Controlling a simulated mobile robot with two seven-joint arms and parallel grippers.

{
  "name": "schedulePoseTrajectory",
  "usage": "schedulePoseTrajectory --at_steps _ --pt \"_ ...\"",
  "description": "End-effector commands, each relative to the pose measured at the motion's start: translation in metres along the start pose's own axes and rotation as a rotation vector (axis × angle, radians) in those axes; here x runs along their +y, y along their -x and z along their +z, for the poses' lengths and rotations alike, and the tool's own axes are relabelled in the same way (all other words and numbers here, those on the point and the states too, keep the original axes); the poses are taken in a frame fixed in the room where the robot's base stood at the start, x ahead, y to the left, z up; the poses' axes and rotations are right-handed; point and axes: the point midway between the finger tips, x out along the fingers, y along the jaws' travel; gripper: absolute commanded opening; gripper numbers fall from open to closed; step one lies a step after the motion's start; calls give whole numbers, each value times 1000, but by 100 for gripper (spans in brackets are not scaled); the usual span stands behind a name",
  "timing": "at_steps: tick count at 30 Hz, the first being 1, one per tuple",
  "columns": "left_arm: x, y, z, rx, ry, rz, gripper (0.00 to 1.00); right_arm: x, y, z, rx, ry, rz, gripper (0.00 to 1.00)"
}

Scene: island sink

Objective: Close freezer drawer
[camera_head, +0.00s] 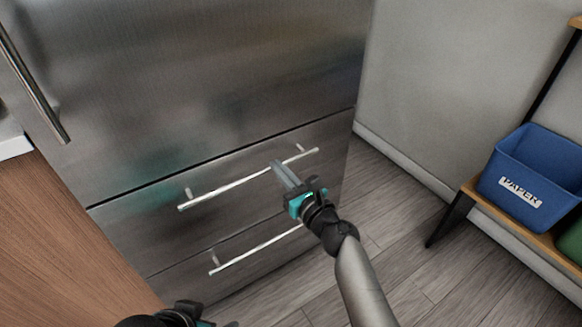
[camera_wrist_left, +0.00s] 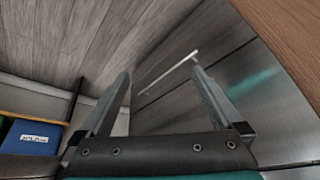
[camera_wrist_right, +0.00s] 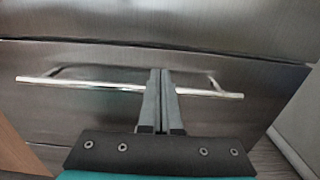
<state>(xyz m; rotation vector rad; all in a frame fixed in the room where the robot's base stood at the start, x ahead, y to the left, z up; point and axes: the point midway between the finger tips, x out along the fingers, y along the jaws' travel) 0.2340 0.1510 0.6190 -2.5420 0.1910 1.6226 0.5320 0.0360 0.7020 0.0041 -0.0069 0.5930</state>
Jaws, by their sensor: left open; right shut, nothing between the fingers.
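The steel fridge-freezer has an upper freezer drawer (camera_head: 150,220) and a lower drawer (camera_head: 195,280), each with a bar handle. Both fronts look about flush with the door above, with a dark seam over the upper one. My right gripper (camera_head: 277,166) is shut and empty. Its fingertips are at the upper drawer's bar handle (camera_head: 230,184), right of its middle; I cannot tell if they touch. The right wrist view shows the fingers (camera_wrist_right: 160,72) crossing that handle (camera_wrist_right: 100,85). My left gripper (camera_wrist_left: 160,74) is open and empty, facing the drawers' lower part, mostly out of the head view.
A blue paper bin (camera_head: 530,175) stands on a wooden shelf (camera_head: 480,197) at the right, by the grey wall. A wooden cabinet side (camera_head: 60,250) is at the left. The plank floor (camera_head: 385,200) between freezer and shelf is clear.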

Motion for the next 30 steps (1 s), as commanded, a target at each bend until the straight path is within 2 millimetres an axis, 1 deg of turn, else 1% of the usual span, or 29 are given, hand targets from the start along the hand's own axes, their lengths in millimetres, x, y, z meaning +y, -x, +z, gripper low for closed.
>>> schedulePoseTrajectory --at_steps 1,6,9,12,18,26,29,30 --pt "-1 -9 2 -23 0 -2 100 0 10 2 2 0 -1 0" --pt "0 -29 12 -57 -2 0 100 0 42 2 3 0 0 0" --pt "0 -38 17 -70 -3 1 100 0 59 1 4 -1 0 0" --pt "1 -44 20 -78 -4 2 100 0 72 1 3 -1 1 0" --pt "1 -51 24 -88 -4 3 100 0 87 0 2 0 1 0" --pt "1 -52 25 -89 -5 3 100 1 90 -1 4 14 6 0" --pt "1 -52 25 -89 -5 3 100 8 94 -4 22 111 36 0" --pt "1 -52 25 -89 -5 3 100 14 98 -7 36 183 60 0"
